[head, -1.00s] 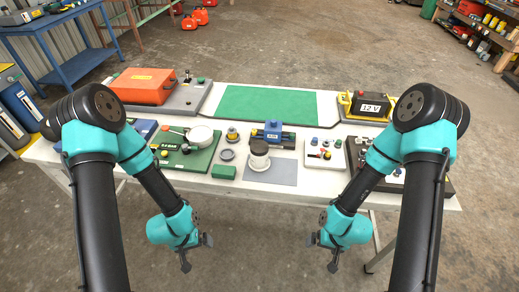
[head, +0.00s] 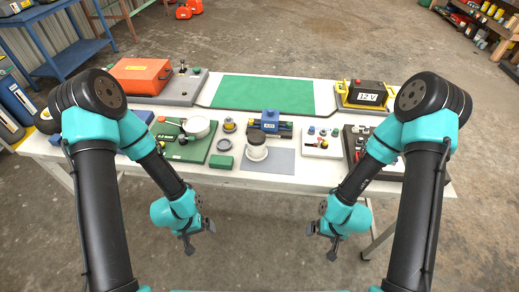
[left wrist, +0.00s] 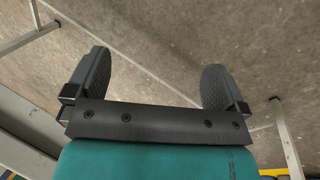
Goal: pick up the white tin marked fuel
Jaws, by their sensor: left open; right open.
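A white cylindrical tin (head: 257,153) with a dark top stands upright on the grey mat, near the front middle of the bench, in the head view. Its marking is too small to read. My left gripper (head: 199,236) is open and empty in front of the bench, lower left of the tin and apart from it. In the left wrist view its two fingers (left wrist: 153,80) are spread with only floor and bench legs behind them. My right gripper (head: 321,241) is open and empty in front of the bench, lower right of the tin.
A green board with a round pale pan (head: 198,127) lies left of the tin, with a small green block (head: 222,162) nearer. A blue-topped device (head: 271,121) stands close behind the tin. A white switch panel (head: 322,142) is at right. A green mat (head: 262,96) behind is clear.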

